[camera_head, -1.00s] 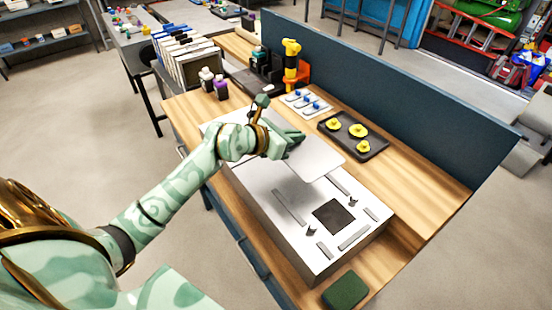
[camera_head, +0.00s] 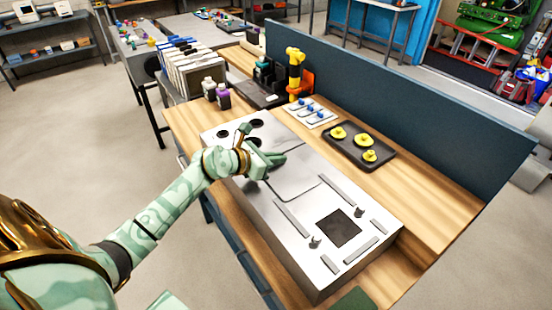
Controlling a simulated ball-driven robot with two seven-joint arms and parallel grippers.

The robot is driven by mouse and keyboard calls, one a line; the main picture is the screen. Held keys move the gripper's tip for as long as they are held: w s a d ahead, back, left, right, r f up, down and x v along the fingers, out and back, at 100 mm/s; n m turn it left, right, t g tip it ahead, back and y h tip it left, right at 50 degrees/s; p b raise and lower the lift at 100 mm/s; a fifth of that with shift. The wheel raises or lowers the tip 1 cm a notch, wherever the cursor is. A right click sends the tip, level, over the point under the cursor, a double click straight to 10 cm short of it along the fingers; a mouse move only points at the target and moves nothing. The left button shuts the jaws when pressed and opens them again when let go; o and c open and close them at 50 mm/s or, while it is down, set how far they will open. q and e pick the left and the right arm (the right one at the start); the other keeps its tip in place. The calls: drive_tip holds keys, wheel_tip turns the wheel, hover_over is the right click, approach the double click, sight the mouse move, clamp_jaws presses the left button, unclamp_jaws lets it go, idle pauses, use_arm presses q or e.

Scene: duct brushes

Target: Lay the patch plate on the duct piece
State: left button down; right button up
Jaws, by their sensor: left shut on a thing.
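The duct piece (camera_head: 262,214) is a large pale metal box on the wooden bench, with round holes at its far left end and a dark square opening (camera_head: 338,229) towards its near right end. The patch plate (camera_head: 303,176) is a thin pale sheet with rounded corners. It lies flat over the middle of the duct piece's top, touching or very close to it; its outline shows as a thin dark line. My left gripper (camera_head: 278,160) is shut on the plate's left edge, partly hiding it.
Raised strips (camera_head: 291,218) and small dark clips (camera_head: 315,242) surround the square opening. A black tray (camera_head: 358,160) with yellow knobs and a white card with blue-handled items (camera_head: 310,112) lie behind. A blue panel (camera_head: 400,120) backs the bench.

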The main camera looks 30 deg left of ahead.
use_arm(q)
drive_tip(key=shift+f, duration=0.15)
drive_tip(key=c, duration=1.6)
unclamp_jaws()
drive_tip(key=shift+r, duration=0.2)
drive_tip(key=p+v, duration=0.1)
drive_tip(key=v, duration=1)
drive_tip(key=shift+f+p, duration=0.1)
drive_tip(key=shift+p, duration=0.25)
drive_tip(key=shift+s+a+r, duration=0.15)
drive_tip(key=shift+s+r, duration=0.05)
drive_tip(key=shift+s, duration=0.25)
